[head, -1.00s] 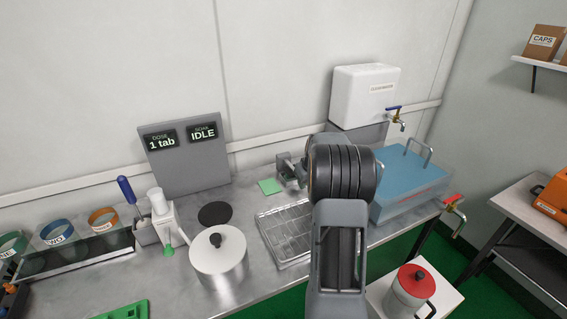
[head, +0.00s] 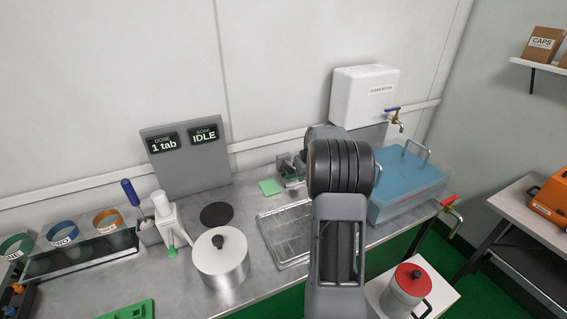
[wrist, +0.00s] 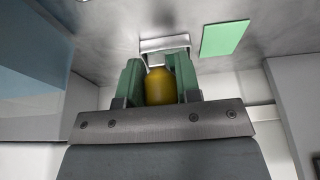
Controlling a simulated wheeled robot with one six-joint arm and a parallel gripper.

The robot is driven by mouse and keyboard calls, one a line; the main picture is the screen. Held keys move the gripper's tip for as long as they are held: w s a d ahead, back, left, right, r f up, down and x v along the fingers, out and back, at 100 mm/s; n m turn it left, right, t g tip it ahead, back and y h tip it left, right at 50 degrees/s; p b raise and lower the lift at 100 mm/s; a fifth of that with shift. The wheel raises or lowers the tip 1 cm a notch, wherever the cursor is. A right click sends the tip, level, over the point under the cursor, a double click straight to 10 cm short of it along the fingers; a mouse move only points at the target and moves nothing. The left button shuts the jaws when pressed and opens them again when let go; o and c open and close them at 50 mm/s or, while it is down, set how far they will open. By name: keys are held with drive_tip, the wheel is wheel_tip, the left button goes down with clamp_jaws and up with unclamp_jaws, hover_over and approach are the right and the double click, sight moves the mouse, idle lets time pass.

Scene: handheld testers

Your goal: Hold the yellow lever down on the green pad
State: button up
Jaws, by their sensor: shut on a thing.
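The yellow lever (wrist: 162,88) shows as a rounded yellow end between the green fingers of my gripper (wrist: 157,65) in the wrist view. My gripper is shut on it. A pale metal bracket (wrist: 165,43) stands just beyond the fingertips. The green pad (wrist: 224,38) lies flat on the steel counter to the right of the bracket, apart from my fingers. In the head view the pad (head: 271,187) lies left of my gripper (head: 290,172). There my arm hides most of the gripper and the lever.
A wire rack (head: 285,232) and a lidded pot (head: 220,258) stand in front of the pad. A blue-filled tank (head: 408,180) is close on the right. A grey display panel (head: 186,160) reading "1 tab" and "IDLE" stands behind left.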

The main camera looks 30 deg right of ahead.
drive_tip(key=r+p, duration=0.1)
drive_tip(key=w+r+p, duration=0.1)
drive_tip(key=r+p, duration=0.1)
drive_tip(key=shift+w+d+r, duration=0.15)
drive_tip(key=shift+w+r, duration=0.15)
drive_tip(key=shift+r, duration=0.05)
drive_tip(key=shift+w+r+p, duration=0.5)
drive_tip(key=shift+r+p, duration=0.15)
drive_tip(key=shift+p, duration=0.15)
drive_tip(key=shift+w+d+r+p, duration=0.1)
drive_tip(key=shift+w+r+p, duration=0.15)
drive_tip(key=shift+r+p, duration=0.3)
drive_tip(key=shift+w+d+r+p, duration=0.1)
drive_tip(key=shift+w+r+p, duration=0.75)
drive_tip(key=shift+p, duration=0.35)
drive_tip(key=shift+w+d+r+p, duration=0.1)
drive_tip(key=shift+w+r+p, duration=0.55)
drive_tip(key=shift+w+p, duration=0.15)
drive_tip(key=shift+r, duration=0.1)
